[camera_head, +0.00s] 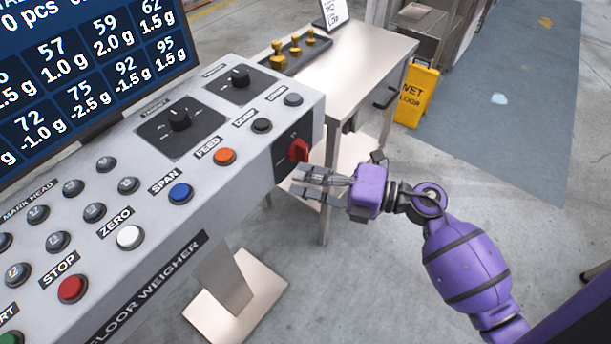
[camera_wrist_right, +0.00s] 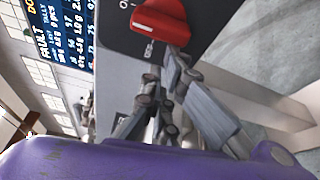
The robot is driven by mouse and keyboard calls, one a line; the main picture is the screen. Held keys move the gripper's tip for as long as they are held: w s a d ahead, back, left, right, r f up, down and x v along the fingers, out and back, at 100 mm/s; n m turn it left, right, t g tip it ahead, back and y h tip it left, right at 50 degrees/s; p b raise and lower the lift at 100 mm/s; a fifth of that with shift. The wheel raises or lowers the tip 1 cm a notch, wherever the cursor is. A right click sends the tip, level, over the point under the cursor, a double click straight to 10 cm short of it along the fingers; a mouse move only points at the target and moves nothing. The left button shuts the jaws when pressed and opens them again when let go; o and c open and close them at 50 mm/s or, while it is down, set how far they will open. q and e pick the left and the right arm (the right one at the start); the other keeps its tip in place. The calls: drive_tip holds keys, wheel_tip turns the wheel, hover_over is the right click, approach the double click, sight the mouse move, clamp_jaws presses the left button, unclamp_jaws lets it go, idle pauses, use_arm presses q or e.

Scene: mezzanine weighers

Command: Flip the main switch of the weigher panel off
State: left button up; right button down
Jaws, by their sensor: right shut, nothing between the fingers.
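The main switch is a red rotary knob (camera_head: 299,150) on a dark plate (camera_head: 286,157) at the right end of the weigher panel (camera_head: 215,135). In the right wrist view the red knob (camera_wrist_right: 160,20) is large at the top, with its plate (camera_wrist_right: 120,35) and small white markings around it, partly cut off. My right gripper (camera_head: 300,184) is shut and empty, just below the knob. In the wrist view its fingers (camera_wrist_right: 172,70) reach up close to the knob's lower edge; I cannot tell whether they touch it. My left gripper is not in view.
A display screen (camera_head: 90,65) stands behind the panel. Coloured push buttons and two black dials (camera_head: 179,120) sit on its top. A steel table (camera_head: 345,60) with brass weights (camera_head: 279,55) and a yellow wet-floor sign (camera_head: 416,95) are beyond.

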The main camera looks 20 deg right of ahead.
use_arm(q)
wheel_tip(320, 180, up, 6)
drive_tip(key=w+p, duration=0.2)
drive_tip(key=p, duration=0.3)
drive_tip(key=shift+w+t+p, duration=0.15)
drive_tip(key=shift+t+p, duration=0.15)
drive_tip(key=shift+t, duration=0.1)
use_arm(e)
drive_tip(key=w+d+n+h, duration=0.1)
drive_tip(key=n, duration=0.3)
drive_tip(key=w+d+f+n+t+h, duration=0.1)
drive_tip(key=n+h, duration=0.1)
drive_tip(key=n, duration=0.2)
drive_tip(key=w+d+f+n+h, duration=0.1)
drive_tip(key=d+n+h, duration=0.1)
drive_tip(key=n, duration=0.1)
drive_tip(key=shift+w+f+n, duration=0.1)
drive_tip(key=shift+f+n, duration=0.05)
drive_tip(key=shift+n, duration=0.25)
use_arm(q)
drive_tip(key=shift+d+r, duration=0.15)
